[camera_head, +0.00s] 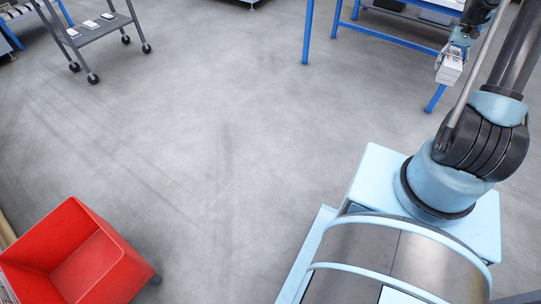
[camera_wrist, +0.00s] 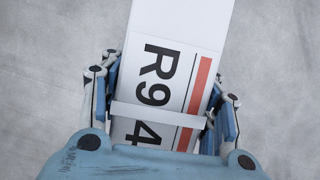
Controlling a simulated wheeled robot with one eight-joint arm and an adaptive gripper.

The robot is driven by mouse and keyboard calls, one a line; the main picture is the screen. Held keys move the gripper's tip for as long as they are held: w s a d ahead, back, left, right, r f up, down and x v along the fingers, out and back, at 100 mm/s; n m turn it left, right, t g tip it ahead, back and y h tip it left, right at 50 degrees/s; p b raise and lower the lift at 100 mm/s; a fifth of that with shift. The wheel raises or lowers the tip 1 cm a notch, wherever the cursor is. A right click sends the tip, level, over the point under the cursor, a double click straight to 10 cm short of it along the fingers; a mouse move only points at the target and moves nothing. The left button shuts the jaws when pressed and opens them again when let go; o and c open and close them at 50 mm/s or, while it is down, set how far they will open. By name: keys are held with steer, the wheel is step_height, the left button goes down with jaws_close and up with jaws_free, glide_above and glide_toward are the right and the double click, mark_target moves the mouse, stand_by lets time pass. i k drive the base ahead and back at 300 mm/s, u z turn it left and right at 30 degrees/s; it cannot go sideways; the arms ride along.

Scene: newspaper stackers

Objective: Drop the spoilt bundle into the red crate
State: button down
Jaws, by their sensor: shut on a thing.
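A white bundle (camera_wrist: 175,30) with a strap across it and the print "R9" and "4" beside a red bar fills the middle of the wrist view. My gripper (camera_wrist: 165,112) is shut on it, with a finger on each side. In the head view my gripper (camera_head: 456,46) holds the bundle (camera_head: 450,70) up at the upper right, above the floor. The red crate (camera_head: 75,250) stands on the floor at the lower left of the head view, far from my gripper. Its visible inside looks empty; its lower left part is cut off by the picture edge.
A grey trolley (camera_head: 100,30) with several small items stands at the upper left. A blue-legged table (camera_head: 385,35) stands at the top right, close to my gripper. The grey floor (camera_head: 220,130) between them and the crate is clear.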

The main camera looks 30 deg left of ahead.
mark_target(101, 269)
steer(key=u, duration=0.85)
steer(key=i, duration=0.1)
steer(key=u, duration=3)
steer(key=i, duration=0.55)
steer(key=z, duration=0.15)
